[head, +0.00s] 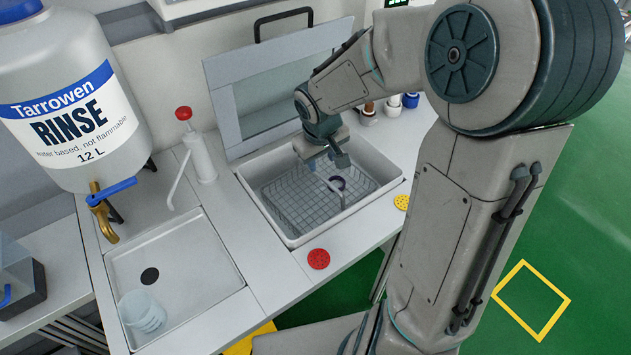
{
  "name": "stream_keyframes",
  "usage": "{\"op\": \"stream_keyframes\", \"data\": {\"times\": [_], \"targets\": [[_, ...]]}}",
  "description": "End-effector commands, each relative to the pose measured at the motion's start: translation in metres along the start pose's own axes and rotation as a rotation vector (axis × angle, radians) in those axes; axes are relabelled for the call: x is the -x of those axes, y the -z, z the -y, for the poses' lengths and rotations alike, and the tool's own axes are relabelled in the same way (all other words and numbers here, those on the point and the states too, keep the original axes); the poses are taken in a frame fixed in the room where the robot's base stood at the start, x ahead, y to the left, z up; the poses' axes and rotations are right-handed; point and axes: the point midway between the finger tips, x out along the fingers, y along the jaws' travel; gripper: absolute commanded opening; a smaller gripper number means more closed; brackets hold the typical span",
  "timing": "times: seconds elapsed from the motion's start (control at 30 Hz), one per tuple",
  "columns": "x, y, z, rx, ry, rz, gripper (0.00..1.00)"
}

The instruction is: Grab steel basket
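The steel basket (292,207) is a wire mesh basket sitting inside a white rectangular basin (254,196) in the worktop. A thin pale bar, apparently its handle, rises near the basket's middle. My gripper (327,164) points down over the basket, close to the top of this bar. Its two fingers are spread apart, and I see nothing clamped between them. Whether a finger touches the bar cannot be told. A small dark purple ring-shaped thing (338,183) lies in the basket, partly hidden by the bar.
A raised lid with a black handle (284,22) stands behind the basin. A red-topped pump (199,150), a rinse tank (75,110) and a sink (190,255) holding a clear beaker (142,312) are left. Red (318,259) and yellow (402,202) discs lie near the front edge.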

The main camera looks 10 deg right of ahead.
Motion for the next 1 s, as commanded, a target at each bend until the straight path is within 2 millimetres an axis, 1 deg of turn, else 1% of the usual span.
{"op": "stream_keyframes", "data": {"times": [0.1,0.23,0.37,0.5,0.6,0.7,0.87,1.0], "targets": [[-0.004,0.010,0.000,0.010,0.024,-0.020,0.38],[-0.012,0.015,0.001,0.017,0.033,-0.029,0.38],[-0.035,0.015,0.002,0.018,0.036,-0.029,0.38],[-0.063,0.015,0.003,0.019,0.035,-0.029,0.38],[-0.079,0.016,0.003,0.018,0.034,-0.028,0.38],[-0.088,0.017,0.003,0.017,0.033,-0.029,0.38],[-0.095,0.017,0.003,0.016,0.033,-0.030,0.38],[-0.111,0.016,0.000,0.017,0.034,-0.027,0.38]]}}
